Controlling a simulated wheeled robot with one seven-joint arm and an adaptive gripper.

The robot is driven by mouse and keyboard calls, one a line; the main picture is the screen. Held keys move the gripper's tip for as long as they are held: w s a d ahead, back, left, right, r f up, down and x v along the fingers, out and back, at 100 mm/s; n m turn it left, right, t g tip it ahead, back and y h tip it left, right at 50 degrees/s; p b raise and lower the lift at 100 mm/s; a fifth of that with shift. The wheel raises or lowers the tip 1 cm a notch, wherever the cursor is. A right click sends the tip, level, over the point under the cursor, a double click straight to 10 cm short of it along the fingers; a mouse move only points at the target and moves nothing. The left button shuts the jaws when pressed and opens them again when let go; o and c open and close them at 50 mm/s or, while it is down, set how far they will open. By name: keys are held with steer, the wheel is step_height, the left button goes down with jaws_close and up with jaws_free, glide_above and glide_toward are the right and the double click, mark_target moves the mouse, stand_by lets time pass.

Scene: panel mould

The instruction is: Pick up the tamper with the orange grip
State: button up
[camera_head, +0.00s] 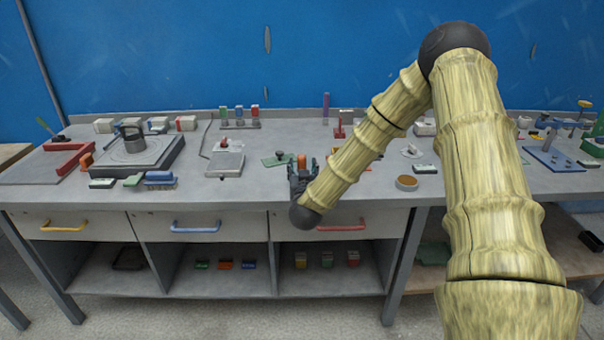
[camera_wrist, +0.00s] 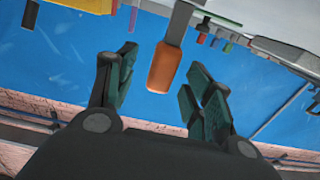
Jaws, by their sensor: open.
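The tamper's orange grip (camera_wrist: 164,67) shows in the wrist view between my spread fingers, with a gap on each side. A grey stem (camera_wrist: 180,24) joins it, and the foot is not clear. In the head view the orange grip (camera_head: 301,161) stands upright just behind my gripper, which hides its lower part. My gripper (camera_head: 302,177) is open and empty above the front part of the bench; it also shows in the wrist view (camera_wrist: 163,61). I cannot tell exactly how deep the grip is between the fingers.
A small scale (camera_head: 225,163) is further left, and a red stand (camera_head: 339,129) is behind to the right.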

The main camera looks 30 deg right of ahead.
mark_target(302, 165)
steer(key=shift+x, duration=1.75)
steer(key=shift+a+f, duration=0.1)
steer(key=shift+a, duration=0.05)
steer(key=shift+c, duration=0.4)
steer(key=c, duration=1)
steer(key=shift+c, duration=0.2)
